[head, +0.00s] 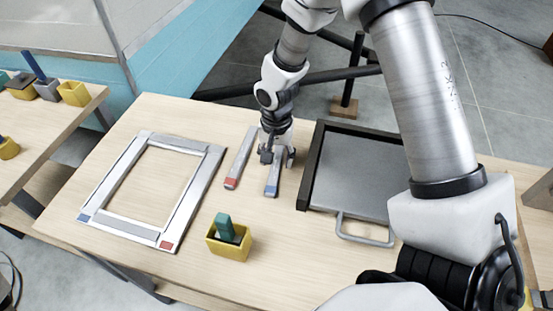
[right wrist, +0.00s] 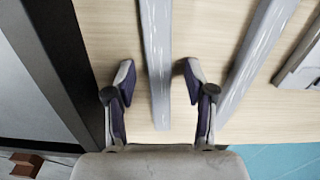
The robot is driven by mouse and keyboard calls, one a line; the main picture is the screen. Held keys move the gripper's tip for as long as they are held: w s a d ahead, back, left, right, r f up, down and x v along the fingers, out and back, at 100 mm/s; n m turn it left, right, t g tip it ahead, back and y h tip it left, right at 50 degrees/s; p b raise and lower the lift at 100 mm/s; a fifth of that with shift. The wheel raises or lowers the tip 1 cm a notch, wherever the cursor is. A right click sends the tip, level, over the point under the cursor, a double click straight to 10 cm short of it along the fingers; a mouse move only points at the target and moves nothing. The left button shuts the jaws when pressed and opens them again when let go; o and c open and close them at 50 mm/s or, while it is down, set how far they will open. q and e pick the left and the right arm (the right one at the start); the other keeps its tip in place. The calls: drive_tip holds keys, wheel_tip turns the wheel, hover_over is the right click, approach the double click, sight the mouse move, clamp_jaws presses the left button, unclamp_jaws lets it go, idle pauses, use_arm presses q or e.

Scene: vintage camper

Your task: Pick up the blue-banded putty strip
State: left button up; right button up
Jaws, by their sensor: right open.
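The blue-banded putty strip (head: 272,183) is a narrow grey strip lying on the wooden table, with its blue band at the near end. My right gripper (head: 277,157) is over its far part and points down. In the right wrist view, the strip (right wrist: 157,45) runs between the two spread fingers of the right gripper (right wrist: 159,82), with a gap on each side. The blue band is out of that view. A similar strip with a red band (head: 238,163) lies to the left; it also shows in the right wrist view (right wrist: 256,62). My left gripper is not visible.
A dark-edged grey tray (head: 312,182) with a handle stands close to the right of the strip. A grey rectangular frame (head: 200,187) lies to the left. A yellow box (head: 214,247) holding a green block stands in front. Bare table (head: 300,250) lies between.

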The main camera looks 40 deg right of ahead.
sight(276, 160)
clamp_jaws()
wheel_tip(276, 160, up, 10)
idle(0.6)
